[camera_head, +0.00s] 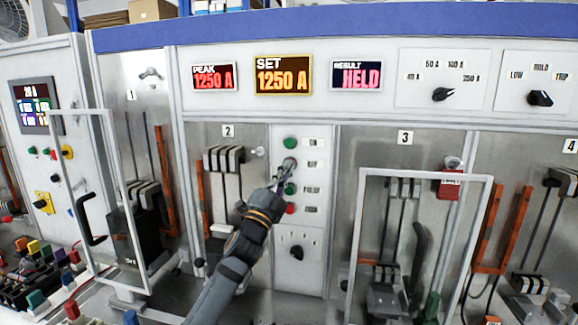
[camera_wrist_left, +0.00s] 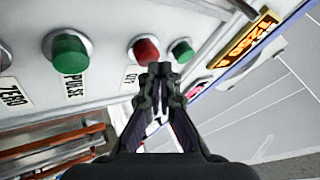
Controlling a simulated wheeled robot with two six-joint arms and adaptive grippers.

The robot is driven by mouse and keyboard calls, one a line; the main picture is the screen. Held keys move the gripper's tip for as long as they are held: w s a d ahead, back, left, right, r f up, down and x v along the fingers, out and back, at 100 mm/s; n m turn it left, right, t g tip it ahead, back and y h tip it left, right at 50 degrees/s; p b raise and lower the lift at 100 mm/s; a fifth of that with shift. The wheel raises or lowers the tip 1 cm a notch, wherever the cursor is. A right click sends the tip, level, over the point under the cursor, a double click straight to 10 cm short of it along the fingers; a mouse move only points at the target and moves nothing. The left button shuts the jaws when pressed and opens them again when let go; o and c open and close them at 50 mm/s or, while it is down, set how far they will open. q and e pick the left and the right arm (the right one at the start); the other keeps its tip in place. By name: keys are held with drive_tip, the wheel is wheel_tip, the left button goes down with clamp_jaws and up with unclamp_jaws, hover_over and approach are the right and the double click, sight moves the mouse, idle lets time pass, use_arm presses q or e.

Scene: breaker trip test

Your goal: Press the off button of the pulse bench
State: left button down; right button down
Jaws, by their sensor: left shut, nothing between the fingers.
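The pulse bench's control panel (camera_head: 312,235) has a column of buttons. In the wrist view the red off button (camera_wrist_left: 145,50) sits between the green pulse button (camera_wrist_left: 67,54) and a smaller-looking green button (camera_wrist_left: 181,50). My left gripper (camera_wrist_left: 158,72) is shut and empty, its fingertips just in front of the off button's lower edge. I cannot tell whether they touch it. In the head view the left gripper (camera_head: 287,166) points up at the panel and covers the off button. The top green button (camera_head: 290,143) shows above it. My right gripper is not in view.
The displays show peak (camera_head: 213,78) 1250 A, set (camera_head: 283,75) 1250 A and result (camera_head: 357,76) HELD. A red button (camera_head: 290,208) and a dark knob (camera_head: 297,253) are lower on the panel. Framed clear doors (camera_head: 362,225) stand open-looking on both sides.

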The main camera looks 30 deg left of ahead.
use_arm(q)
drive_tip(key=shift+w+a+p, duration=0.15)
drive_tip(key=shift+w+p, duration=0.15)
drive_tip(key=shift+w, duration=0.15)
idle(0.6)
drive_tip(key=shift+s, duration=0.1)
drive_tip(key=shift+s+d+b, duration=0.2)
drive_tip(key=shift+s+b, duration=0.35)
drive_tip(key=shift+s, duration=0.2)
drive_tip(key=s+b, duration=0.1)
drive_tip(key=s, duration=0.1)
drive_tip(key=s+d+b, duration=0.1)
drive_tip(key=s+b, duration=0.1)
drive_tip(key=shift+s+d, duration=0.15)
drive_tip(key=shift+s, duration=0.25)
